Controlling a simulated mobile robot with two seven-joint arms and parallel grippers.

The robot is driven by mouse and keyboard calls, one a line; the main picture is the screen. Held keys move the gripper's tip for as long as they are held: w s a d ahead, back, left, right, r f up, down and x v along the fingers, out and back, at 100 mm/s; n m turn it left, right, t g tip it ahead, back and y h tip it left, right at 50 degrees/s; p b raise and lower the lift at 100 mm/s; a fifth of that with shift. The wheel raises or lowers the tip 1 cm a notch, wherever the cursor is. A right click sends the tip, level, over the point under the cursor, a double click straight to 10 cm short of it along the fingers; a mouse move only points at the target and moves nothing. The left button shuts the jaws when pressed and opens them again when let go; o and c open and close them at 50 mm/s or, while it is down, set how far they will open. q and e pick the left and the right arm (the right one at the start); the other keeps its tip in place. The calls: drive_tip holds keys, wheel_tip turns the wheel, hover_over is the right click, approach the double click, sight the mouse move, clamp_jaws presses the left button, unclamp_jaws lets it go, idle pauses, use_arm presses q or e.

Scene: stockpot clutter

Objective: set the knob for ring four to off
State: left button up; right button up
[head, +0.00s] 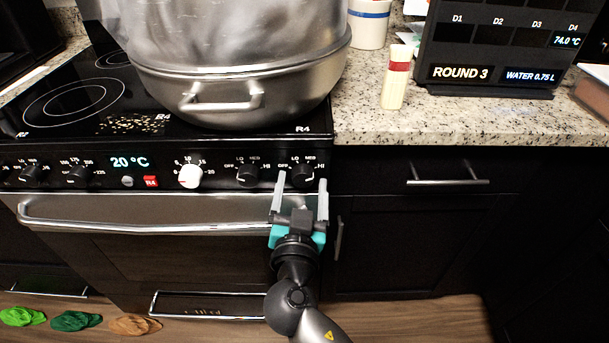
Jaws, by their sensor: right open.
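The knob I take to be for ring four is the black rightmost knob (303,175) on the oven's front panel, below the R4 mark on the cooktop corner. OFF, LO, MED and HI are printed around it. Its pointer is too small to read surely. My right gripper (302,178) is open, with one pale finger on each side of this knob. I cannot tell whether the fingers touch it. My left gripper is not in view.
A similar black knob (248,174) and a white knob (190,175) sit to the left. A large steel pot (240,97) stands above on the cooktop. The oven handle bar (150,222) runs below the panel. A sign (495,45) and a small shaker (395,85) stand on the counter.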

clamp_jaws()
idle(0.8)
